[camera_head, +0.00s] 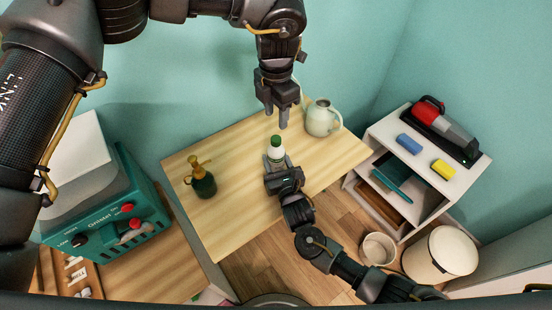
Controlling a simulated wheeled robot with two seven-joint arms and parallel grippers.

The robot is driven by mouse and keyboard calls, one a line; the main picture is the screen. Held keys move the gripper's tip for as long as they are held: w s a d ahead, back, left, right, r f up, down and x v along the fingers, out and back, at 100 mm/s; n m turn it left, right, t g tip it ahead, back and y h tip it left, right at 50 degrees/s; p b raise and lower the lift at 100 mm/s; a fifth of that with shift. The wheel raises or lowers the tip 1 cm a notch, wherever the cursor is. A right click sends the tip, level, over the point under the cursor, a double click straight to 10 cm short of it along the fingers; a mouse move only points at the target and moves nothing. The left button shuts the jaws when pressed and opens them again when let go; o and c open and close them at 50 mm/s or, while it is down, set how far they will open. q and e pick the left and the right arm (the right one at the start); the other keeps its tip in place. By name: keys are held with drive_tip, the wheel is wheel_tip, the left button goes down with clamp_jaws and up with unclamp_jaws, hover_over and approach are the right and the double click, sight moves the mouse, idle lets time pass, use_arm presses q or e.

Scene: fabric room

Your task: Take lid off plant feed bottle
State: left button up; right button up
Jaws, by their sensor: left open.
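The plant feed bottle (276,154) is a small white bottle standing upright on the wooden table. Its green lid (276,141) is on top. My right gripper (277,163) comes from the lower right, with its fingers on both sides of the bottle's white body, seemingly shut on it. The lower part of the bottle is hidden by this gripper. My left gripper (276,120) points down above and just behind the lid. It is open and empty, apart from the lid.
On the table (232,225), a dark green spray bottle (202,183) stands left and a pale watering can (321,119) stands close behind right. A teal machine (110,215) is at left. A white shelf (405,160) and bins (439,254) are at right.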

sight(276, 139)
use_arm(q)
drive_tip(key=m, duration=0.3)
use_arm(e)
clamp_jaws()
use_arm(q)
drive_tip(key=m, duration=1.5)
drive_tip(key=shift+f, duration=4)
